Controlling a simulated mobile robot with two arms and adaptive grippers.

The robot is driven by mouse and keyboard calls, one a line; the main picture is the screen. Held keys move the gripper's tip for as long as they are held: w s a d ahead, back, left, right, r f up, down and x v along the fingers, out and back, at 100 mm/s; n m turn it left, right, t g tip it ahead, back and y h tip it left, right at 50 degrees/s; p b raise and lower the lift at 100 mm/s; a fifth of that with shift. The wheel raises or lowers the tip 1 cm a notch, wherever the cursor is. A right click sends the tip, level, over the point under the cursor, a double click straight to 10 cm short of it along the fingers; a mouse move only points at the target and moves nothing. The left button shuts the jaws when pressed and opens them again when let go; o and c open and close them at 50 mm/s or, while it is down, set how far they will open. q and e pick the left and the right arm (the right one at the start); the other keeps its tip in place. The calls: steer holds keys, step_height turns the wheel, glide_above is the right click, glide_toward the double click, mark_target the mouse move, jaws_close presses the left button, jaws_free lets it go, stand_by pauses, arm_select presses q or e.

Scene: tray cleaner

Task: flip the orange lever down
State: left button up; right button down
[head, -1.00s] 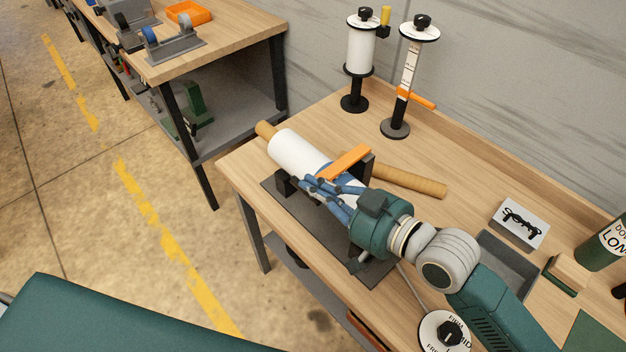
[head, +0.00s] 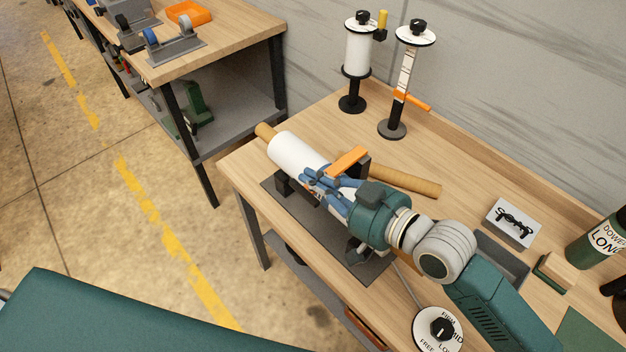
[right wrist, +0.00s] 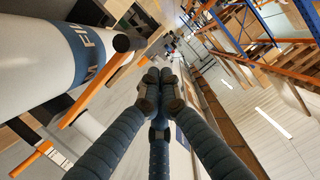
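An orange lever (head: 347,161) sits at a black bracket beside the white roll (head: 292,152) on the bench fixture. My right gripper (head: 314,181) is over the fixture, its blue fingers close beside the lever and above the roll's near end. Whether they touch the lever is unclear. In the right wrist view its fingertips (right wrist: 159,92) are together with nothing between them. The orange lever (right wrist: 88,97) there is left of the fingers, next to a black knob-like end and the white roll. My left gripper is not in view.
Two upright stands, a white spool (head: 358,52) and a scale post with an orange clip (head: 411,101), are at the back. A brown tube (head: 405,180) lies behind the fixture. A dial (head: 440,329), card (head: 513,222) and green bottle (head: 597,240) are at right.

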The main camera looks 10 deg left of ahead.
arm_select(q)
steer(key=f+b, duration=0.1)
steer(key=b, duration=0.1)
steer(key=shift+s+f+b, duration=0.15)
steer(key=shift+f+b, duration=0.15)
steer(key=shift+b, duration=0.1)
arm_select(e)
steer(key=r+v, duration=0.1)
steer(key=v, duration=0.9)
steer(key=shift+r, duration=0.15)
steer(key=shift+d, duration=0.1)
